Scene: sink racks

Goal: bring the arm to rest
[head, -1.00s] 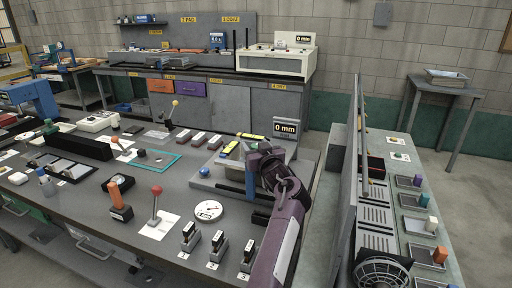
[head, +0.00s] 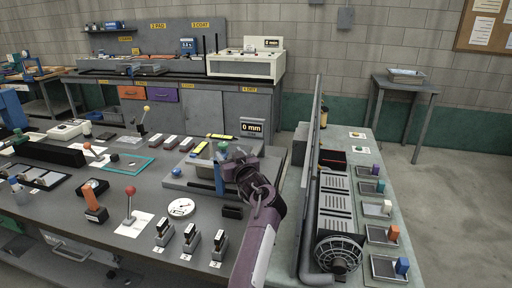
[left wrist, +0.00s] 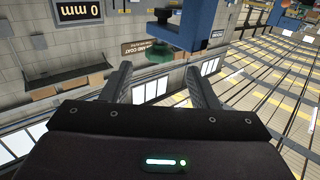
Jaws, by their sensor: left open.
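My left arm comes in from the bottom of the head view, and its dark purple wrist reaches over the right end of the grey bench (head: 150,185). My left gripper (head: 230,160) is above the grey fixture plate (head: 190,183) there, beside an upright blue part (head: 219,180). In the left wrist view the two black fingers (left wrist: 158,82) stand wide apart with nothing held between them. A blue body with a green round piece (left wrist: 155,55) shows beyond the fingertips; I cannot tell how far off it is. My right gripper is in neither view.
A "0 mm" display (head: 252,128) stands just behind my gripper. A white round dial (head: 181,208), small stamps (head: 191,238) and a red-knobbed lever (head: 130,191) are on the bench. An upright grey panel (head: 310,180) rises to the right, with small trays (head: 382,235) beyond it.

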